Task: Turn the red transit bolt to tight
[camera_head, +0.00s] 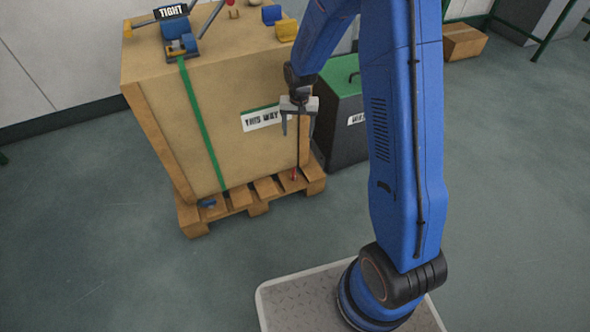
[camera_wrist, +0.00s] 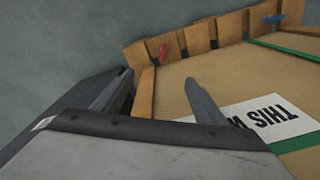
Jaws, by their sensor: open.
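The red transit bolt (camera_head: 294,175) is a small red piece low on the wooden pallet (camera_head: 265,187), near the right end of its front side. It also shows in the wrist view (camera_wrist: 163,49), at the pallet's slatted edge. My gripper (camera_head: 298,127) points down in front of the crate's (camera_head: 225,110) printed face, above the red bolt and apart from it. Its two fingers are spread and nothing is between them. In the wrist view the fingers (camera_wrist: 155,92) stand either side of the crate's edge, short of the bolt.
A blue fitting (camera_head: 207,203) sits at the pallet's left front. A green strap (camera_head: 203,125) runs down the crate. A blue clamp (camera_head: 181,40) and a "TIGHT" sign (camera_head: 171,11) are on top. A dark green-lidded bin (camera_head: 345,130) stands close at right. Floor in front is clear.

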